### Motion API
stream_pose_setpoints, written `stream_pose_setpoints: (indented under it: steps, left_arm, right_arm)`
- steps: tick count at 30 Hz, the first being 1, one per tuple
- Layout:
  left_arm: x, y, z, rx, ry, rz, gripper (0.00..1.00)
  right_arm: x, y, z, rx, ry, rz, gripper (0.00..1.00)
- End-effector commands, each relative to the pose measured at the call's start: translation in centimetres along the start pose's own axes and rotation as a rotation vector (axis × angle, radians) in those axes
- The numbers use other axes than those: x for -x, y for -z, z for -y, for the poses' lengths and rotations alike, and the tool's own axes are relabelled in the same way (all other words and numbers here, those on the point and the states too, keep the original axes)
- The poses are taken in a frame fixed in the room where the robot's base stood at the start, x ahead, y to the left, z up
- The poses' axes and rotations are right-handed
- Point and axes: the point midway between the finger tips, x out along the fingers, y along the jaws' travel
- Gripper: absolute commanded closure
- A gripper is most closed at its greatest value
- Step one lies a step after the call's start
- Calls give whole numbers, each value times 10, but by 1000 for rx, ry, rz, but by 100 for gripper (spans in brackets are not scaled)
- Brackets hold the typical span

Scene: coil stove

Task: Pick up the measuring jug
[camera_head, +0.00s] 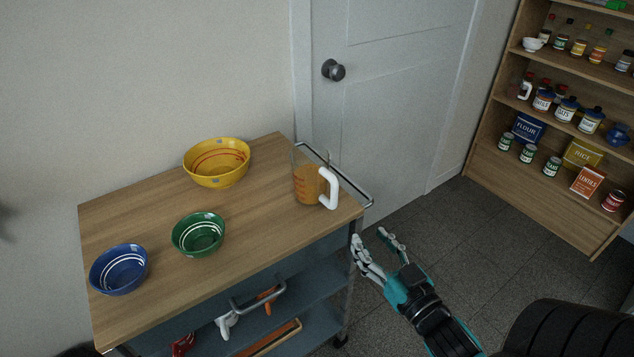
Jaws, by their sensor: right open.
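The measuring jug (307,184) stands upright near the right end of the wooden cart top. It is clear, with orange-brown contents or tint and red markings, and its white handle (329,188) faces right. My right gripper (371,239) is open and empty, just off the cart's right front corner. It is nearer the camera than the jug and apart from it. My left gripper is not in view.
The cart top (150,212) also holds a yellow bowl (217,174), a green bowl (199,246) and a blue bowl (120,282). A metal rail (352,189) runs along its right end. A stocked shelf (482,146) stands at right, beyond open floor.

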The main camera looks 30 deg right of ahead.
Motion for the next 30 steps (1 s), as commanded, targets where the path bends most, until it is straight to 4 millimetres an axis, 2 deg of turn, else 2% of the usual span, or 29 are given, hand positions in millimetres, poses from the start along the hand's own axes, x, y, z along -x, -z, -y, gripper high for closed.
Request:
stream_pose_setpoints:
  steps: [3, 9, 14, 19, 24, 30]
  left_arm:
    - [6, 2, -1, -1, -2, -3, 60]
    - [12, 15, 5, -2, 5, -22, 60]
    - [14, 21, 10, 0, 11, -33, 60]
    - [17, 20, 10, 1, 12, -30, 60]
    - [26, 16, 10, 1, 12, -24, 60]
    - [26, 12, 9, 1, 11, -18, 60]
  right_arm:
    - [-29, 3, 0, 2, 2, -5, 56]
    - [-70, 3, 0, 2, 1, -3, 56]
    - [-89, 1, 0, 1, 0, 1, 56]
    - [-99, 3, 0, 2, 0, 0, 56]
    - [-125, 11, 2, 3, 0, -2, 56]
    - [-144, 7, 3, 1, 0, 1, 56]
